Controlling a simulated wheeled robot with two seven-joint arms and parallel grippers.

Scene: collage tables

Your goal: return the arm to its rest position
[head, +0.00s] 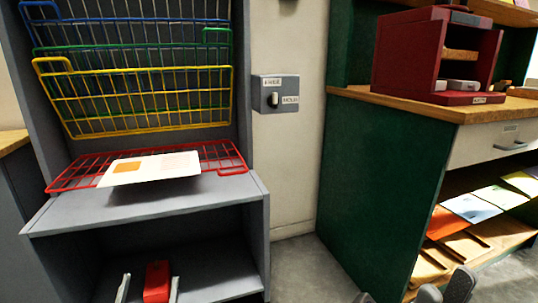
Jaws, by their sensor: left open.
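A white sheet with an orange square (168,175) lies on the red wire rack (231,153), which is folded down almost level above the grey shelf top. My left gripper (148,286) is low at the bottom left, below and apart from the sheet. Its two light grey fingers stand apart, and a red block shape (157,281) shows between them; I cannot tell whether it touches them. My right gripper (412,294) shows only as dark grey tips at the bottom edge, cut off by the frame.
Yellow (70,135), green and blue wire racks are tilted up above the red one. Clear floor shows between the units.

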